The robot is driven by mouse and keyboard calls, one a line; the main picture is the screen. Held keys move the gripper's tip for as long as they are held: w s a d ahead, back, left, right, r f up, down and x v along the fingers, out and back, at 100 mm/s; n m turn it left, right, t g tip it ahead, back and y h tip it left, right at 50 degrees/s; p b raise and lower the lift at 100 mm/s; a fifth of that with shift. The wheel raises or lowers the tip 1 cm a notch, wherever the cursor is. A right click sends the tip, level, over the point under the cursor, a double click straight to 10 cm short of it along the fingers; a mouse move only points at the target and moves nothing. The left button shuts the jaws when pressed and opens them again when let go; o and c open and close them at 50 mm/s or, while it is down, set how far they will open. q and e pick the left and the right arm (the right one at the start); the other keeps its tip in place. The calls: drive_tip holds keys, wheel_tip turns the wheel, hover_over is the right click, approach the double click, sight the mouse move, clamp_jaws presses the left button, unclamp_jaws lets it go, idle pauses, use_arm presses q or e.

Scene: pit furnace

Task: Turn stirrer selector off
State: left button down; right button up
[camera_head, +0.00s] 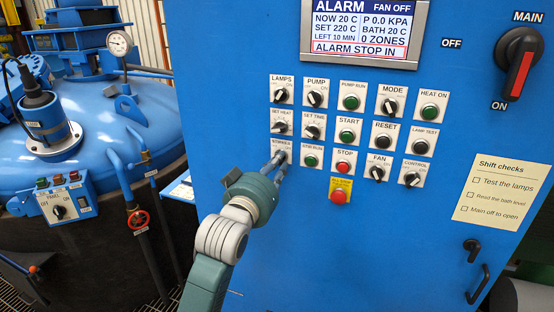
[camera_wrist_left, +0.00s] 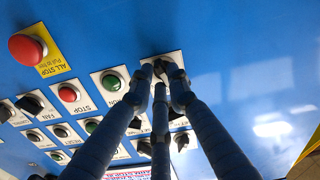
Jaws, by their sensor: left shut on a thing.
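The stirrer selector (camera_head: 281,152) is a small plate with a black knob, at the left end of the bottom control row on the blue panel. My left gripper (camera_head: 279,168) reaches up to it from below, its fingers shut around the knob. In the left wrist view the fingertips (camera_wrist_left: 168,85) close on the knob over the selector's white plate (camera_wrist_left: 173,57). The fingers hide most of the knob, so I cannot tell which way it points. My right gripper is in neither view.
Close to the right are the green STIR RUN light (camera_head: 311,159), the red STOP button (camera_head: 344,166) and the red ALL STOP button (camera_head: 340,195). The SET HEAT knob (camera_head: 280,127) sits just above. A blue vessel (camera_head: 90,120) with pipes stands left of the panel.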

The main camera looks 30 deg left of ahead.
use_arm(q)
drive_tip(key=shift+r+n+p, duration=0.15)
drive_tip(key=shift+n+p, duration=0.5)
drive_tip(key=shift+n, duration=0.65)
drive_tip(key=c, duration=1.7)
unclamp_jaws()
drive_tip(key=shift+o, duration=0.2)
drive_tip(key=v, duration=0.7)
drive_tip(key=shift+s, duration=0.3)
